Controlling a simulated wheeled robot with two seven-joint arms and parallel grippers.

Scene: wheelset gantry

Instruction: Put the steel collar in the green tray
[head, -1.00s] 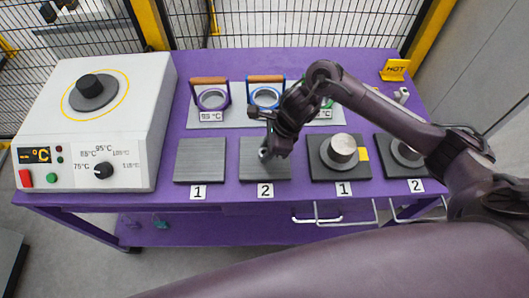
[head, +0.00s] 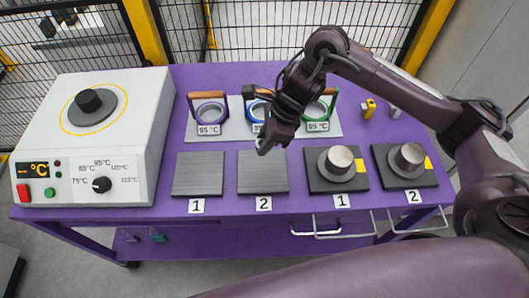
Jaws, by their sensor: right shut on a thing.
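My right gripper (head: 265,145) points down near the back edge of the grey plate marked 2. It is shut on a small light-grey piece at its tips, mostly hidden by the fingers, so I cannot tell whether this is the steel collar. I can make out no green tray. A green-framed ring holder (head: 332,108) stands behind and right of the gripper. The blue ring holder (head: 250,109) is partly hidden by my right arm. Two steel cylinders (head: 340,159) (head: 409,156) stand on dark blocks. My left gripper is not in view.
A white heater box (head: 135,130) with a dial stands at the left. A purple ring holder (head: 194,104) and two bare grey plates (head: 199,174) (head: 262,178) are on the purple table (head: 218,208). A small yellow object (head: 368,108) is at the back right.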

